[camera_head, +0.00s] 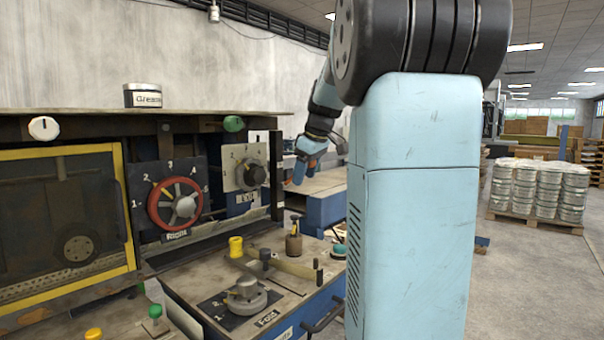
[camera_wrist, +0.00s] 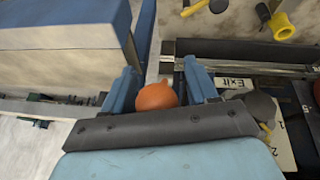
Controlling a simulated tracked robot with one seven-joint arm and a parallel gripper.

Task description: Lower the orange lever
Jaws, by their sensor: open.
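The orange lever shows only as a round orange knob (camera_wrist: 157,97) in the wrist view, between the two blue fingers of my gripper (camera_wrist: 160,74), close to the dark palm edge. The fingers stand apart on either side of the knob, and I cannot tell whether either one touches it. The lever's shaft and base are hidden. My own arm covers much of that area, and the lever cannot be made out clearly there.
A blue-sided table (camera_head: 325,207) stands behind. Stacked cans (camera_head: 540,190) are far right.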

